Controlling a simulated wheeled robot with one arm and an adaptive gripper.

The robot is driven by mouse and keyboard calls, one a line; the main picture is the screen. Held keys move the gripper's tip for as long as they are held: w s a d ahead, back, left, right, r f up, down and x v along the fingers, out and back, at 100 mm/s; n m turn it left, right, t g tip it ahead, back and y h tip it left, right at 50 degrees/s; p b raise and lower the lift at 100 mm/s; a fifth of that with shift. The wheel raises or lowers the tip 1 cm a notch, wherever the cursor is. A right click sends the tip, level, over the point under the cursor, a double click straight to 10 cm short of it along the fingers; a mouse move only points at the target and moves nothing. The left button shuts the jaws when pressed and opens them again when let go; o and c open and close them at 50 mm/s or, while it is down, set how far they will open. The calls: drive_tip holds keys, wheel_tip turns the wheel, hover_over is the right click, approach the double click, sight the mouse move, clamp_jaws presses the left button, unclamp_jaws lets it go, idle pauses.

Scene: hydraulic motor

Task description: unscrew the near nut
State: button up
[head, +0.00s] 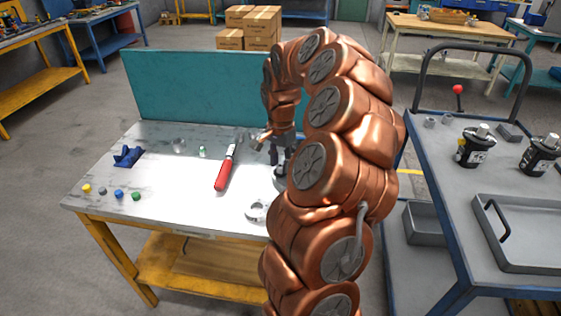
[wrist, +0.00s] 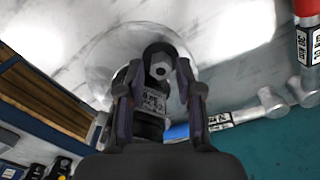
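My gripper (head: 281,154) points down over the right part of the white workbench (head: 160,208). In the wrist view my gripper (wrist: 160,75) has its two fingers on either side of a black motor part with a white label (wrist: 153,103). A small grey hexagonal nut or shaft end (wrist: 160,68) shows between the fingertips. A pale round base (wrist: 100,50) lies around it on the bench. I cannot tell whether the fingertips touch the part or leave a small gap. In the head view my arm hides much of this spot.
On the right, a cart (head: 455,190) holds two black motors (head: 473,150), nuts and a grey tray (head: 528,262).

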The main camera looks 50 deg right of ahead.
drive_tip(key=shift+f+b, duration=0.1)
drive_tip(key=shift+b, duration=0.4)
drive_tip(key=shift+f+m+b, duration=0.15)
drive_tip(key=shift+m+b, duration=0.25)
drive_tip(key=shift+b, duration=0.15)
drive_tip(key=m+b, duration=0.3)
drive_tip(key=b, duration=0.1)
drive_tip(key=shift+f, duration=0.1)
drive_tip(key=m+b, duration=0.4)
drive_tip(key=b, duration=0.1)
drive_tip(key=shift+b, duration=0.3)
drive_tip(key=shift+m+b, duration=0.7)
drive_tip(key=shift+m, duration=0.3)
drive_tip(key=shift+r+m, duration=0.3)
drive_tip(key=shift+r, duration=0.05)
